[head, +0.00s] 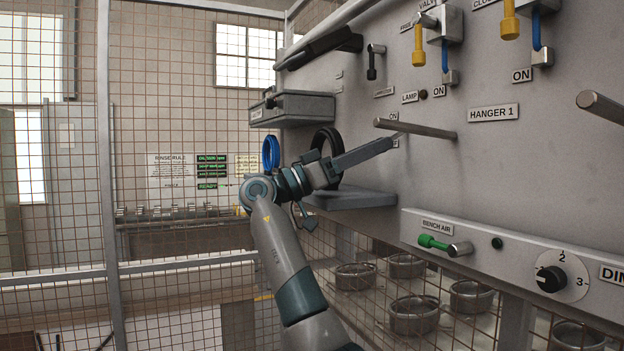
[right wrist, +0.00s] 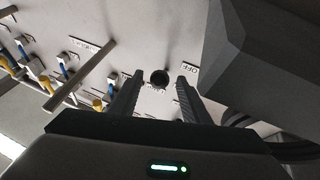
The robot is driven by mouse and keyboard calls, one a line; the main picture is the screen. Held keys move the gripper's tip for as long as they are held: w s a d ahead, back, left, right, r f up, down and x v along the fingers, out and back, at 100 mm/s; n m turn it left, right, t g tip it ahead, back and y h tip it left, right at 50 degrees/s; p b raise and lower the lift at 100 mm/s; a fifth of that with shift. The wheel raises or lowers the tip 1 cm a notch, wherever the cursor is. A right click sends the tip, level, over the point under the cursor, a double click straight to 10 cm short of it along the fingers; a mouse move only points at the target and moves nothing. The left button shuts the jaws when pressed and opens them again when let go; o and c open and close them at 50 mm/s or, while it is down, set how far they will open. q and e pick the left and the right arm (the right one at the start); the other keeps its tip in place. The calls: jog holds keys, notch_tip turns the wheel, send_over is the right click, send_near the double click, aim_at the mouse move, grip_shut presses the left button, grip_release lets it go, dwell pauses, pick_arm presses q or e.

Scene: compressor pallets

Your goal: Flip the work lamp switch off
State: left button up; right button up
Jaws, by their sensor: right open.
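The grey panel (head: 460,165) carries a LAMP label (head: 410,97) with a small dark round light (head: 423,93) beside it. An ON label (head: 393,116) sits below. My right gripper (head: 388,143) reaches the panel area just below that label; its fingers overlap in the head view and hide what lies behind. In the right wrist view my right gripper (right wrist: 158,82) is open, with a dark round knob (right wrist: 159,77), probably the lamp switch, showing between the fingertips. An OFF label (right wrist: 190,69) is just right of it. I cannot tell contact or the switch's position. My left gripper is not in view.
A grey peg (head: 415,128) sticks out just above my right gripper. A shelf (head: 352,197) and a black ring (head: 327,152) are close to the wrist. Yellow-handled valves (head: 418,48) are above. A bench air ledge (head: 500,250) juts out at lower right.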

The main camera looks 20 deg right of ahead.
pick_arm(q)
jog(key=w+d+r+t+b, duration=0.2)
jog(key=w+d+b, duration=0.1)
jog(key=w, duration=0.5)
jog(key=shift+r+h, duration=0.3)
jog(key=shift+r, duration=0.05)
pick_arm(e)
jog(key=v, duration=1.5)
jog(key=shift+a, duration=0.15)
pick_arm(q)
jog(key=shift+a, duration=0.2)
